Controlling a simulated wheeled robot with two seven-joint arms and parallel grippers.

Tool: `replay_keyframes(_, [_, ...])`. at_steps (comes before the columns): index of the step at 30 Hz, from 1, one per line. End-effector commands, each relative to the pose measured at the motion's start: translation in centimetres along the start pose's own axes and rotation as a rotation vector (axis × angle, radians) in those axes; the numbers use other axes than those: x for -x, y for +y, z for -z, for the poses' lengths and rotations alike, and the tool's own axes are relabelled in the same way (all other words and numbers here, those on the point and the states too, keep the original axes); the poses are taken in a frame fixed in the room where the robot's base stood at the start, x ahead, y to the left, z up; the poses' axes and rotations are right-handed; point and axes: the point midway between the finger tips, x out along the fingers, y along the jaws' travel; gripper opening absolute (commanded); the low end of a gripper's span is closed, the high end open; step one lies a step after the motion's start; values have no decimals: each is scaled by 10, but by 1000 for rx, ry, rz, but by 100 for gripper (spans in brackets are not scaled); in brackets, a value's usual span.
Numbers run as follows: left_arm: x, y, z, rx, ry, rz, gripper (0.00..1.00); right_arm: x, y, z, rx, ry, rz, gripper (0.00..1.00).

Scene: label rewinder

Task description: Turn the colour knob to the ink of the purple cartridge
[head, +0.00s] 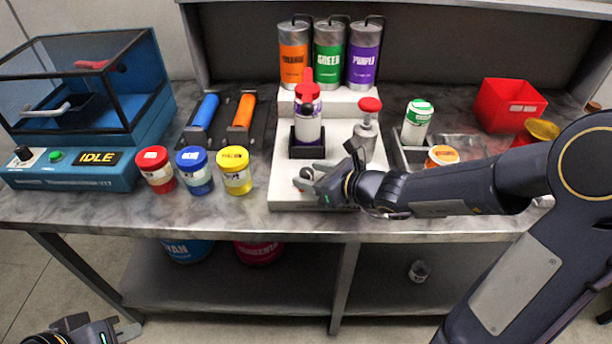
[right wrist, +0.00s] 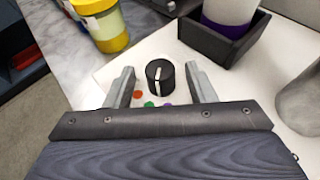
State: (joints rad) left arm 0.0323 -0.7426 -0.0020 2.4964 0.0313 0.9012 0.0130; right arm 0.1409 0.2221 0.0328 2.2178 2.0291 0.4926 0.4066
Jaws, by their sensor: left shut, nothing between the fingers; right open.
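The colour knob (right wrist: 160,77) is black with a white pointer line on the white machine base (head: 285,195). Orange (right wrist: 137,94), green (right wrist: 149,104) and purple (right wrist: 167,104) dots lie on its near side. In the right wrist view the line runs roughly up and down; which end points is unclear. My right gripper (head: 308,180) is open, its fingers on either side of the knob with gaps. The purple cartridge (head: 364,58), labelled PURPLE, stands at the back right of the green (head: 328,55) and orange (head: 293,55) ones. My left gripper (head: 122,332) is shut and empty, low left.
A red-capped bottle (head: 308,128) stands in a dark holder behind the knob; its lower part shows purple in the right wrist view (right wrist: 222,28). A red-topped metal dispenser (head: 367,130) stands to its right. Red, blue and yellow jars (head: 235,172) stand to the left.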

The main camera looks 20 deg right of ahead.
Motion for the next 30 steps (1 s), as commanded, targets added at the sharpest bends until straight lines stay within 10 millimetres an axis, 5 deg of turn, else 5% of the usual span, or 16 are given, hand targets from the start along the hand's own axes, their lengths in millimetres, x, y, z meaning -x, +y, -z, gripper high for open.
replay_keyframes(6, [-3,-1,-1,0,0,0,0,-19,0,0,1,-1,-1,50])
replay_keyframes(14, [-2,-1,-1,0,0,0,0,-20,0,-1,2,-1,0,50])
replay_keyframes(24, [-2,-1,-1,0,0,0,0,-20,0,-1,2,-1,0,7])
replay_keyframes(30, [8,4,4,0,0,0,0,-18,-2,-5,15,0,-24,6])
